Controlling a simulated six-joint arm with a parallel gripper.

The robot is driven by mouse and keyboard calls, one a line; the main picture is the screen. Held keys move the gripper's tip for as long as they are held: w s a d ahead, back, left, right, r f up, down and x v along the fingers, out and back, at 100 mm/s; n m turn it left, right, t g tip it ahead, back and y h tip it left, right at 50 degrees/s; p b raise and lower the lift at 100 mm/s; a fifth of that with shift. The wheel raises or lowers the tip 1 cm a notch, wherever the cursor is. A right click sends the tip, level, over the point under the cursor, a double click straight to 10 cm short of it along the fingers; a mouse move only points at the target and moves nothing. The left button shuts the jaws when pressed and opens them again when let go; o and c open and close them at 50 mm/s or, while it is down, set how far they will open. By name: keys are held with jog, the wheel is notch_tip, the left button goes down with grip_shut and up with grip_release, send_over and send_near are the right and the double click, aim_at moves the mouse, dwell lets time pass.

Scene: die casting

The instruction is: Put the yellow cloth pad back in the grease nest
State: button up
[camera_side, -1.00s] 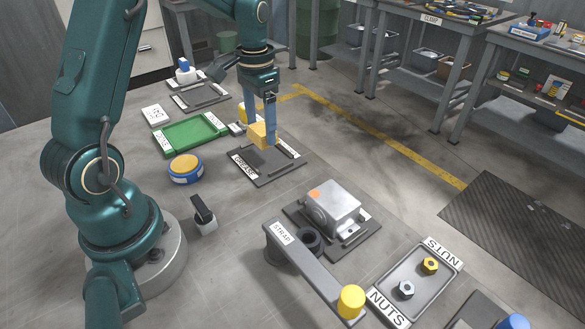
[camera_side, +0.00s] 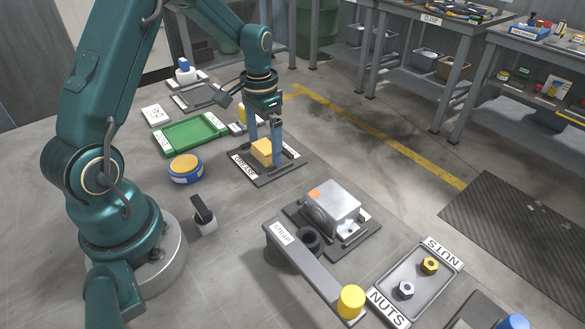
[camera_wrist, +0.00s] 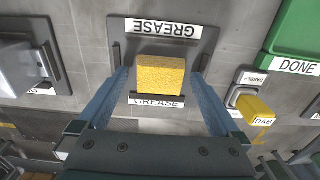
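The yellow cloth pad (camera_side: 262,152) is a small block lying on the dark grease nest (camera_side: 283,175), between its raised side rails. In the wrist view the pad (camera_wrist: 161,74) sits between the two GREASE labels, roughly square to the nest (camera_wrist: 200,45). My gripper (camera_side: 264,150) is lowered over the nest, with one blue finger on each side of the pad. In the wrist view a narrow gap shows between each fingertip and the pad, so my gripper (camera_wrist: 161,78) looks open around it. The pad's underside is hidden.
A green DONE tray (camera_side: 190,133) lies left of the nest, with a yellow DAB piece (camera_wrist: 255,108) between. A blue-and-yellow round tin (camera_side: 185,169) stands nearer my base. A grey metal casting (camera_side: 332,205) and a STRAP bar (camera_side: 305,268) are in front.

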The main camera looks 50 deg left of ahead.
aim_at(264, 146)
notch_tip(264, 146, up, 12)
jog(key=f, duration=0.1)
jog(key=s+d+r+t, duration=0.3)
jog(key=s+d+t, duration=0.2)
jog(key=s+d, duration=0.8)
jog(key=shift+s+t, duration=0.3)
jog(key=shift+s, duration=0.25)
